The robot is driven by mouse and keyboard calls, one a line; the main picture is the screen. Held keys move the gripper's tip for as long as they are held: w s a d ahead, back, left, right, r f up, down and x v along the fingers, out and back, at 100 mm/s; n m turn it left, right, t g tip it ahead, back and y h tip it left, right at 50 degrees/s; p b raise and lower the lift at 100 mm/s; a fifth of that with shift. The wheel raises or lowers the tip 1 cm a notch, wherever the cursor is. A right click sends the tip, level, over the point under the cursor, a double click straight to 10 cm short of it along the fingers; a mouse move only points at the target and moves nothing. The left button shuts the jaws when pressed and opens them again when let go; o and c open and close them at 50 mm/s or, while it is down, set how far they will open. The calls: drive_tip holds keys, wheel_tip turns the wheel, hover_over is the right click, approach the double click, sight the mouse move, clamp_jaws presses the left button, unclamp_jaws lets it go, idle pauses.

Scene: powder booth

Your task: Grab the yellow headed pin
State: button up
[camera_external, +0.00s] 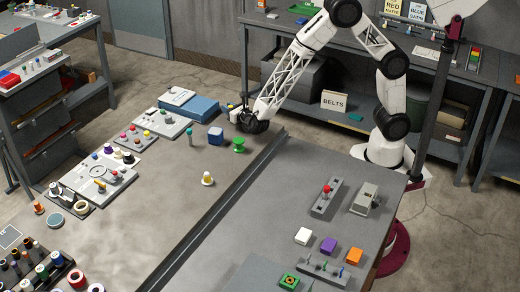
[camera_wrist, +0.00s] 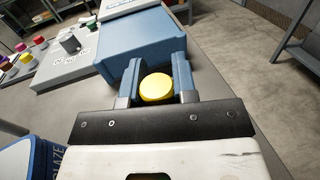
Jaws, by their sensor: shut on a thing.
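The yellow headed pin (camera_wrist: 156,88) shows in the wrist view as a round yellow head between my two blue fingers; its lower part is hidden. My gripper (camera_wrist: 156,80) is shut on it, with one finger on each side of the head. In the external view my gripper (camera_external: 234,114) is small and low at the back of the grey table, and the pin in it cannot be made out clearly. A separate yellow-topped piece with a pale base (camera_external: 207,179) stands on the open tabletop nearer the camera.
A blue box (camera_wrist: 140,50) lies just beyond my fingers. Panels with coloured knobs (camera_external: 128,138) line the left. A raised dark rail (camera_external: 225,205) divides the tables.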

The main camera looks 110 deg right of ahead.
drive_tip(key=shift+r, duration=0.8)
clamp_jaws()
drive_tip(key=s+a+r, duration=0.1)
drive_tip(key=s+a, duration=0.1)
drive_tip(key=s, duration=0.5)
drive_tip(key=s+a+r, duration=0.2)
drive_tip(key=s, duration=0.6)
drive_tip(key=shift+s+a, duration=0.15)
drive_tip(key=shift+a, duration=0.15)
drive_tip(key=shift+r, duration=0.1)
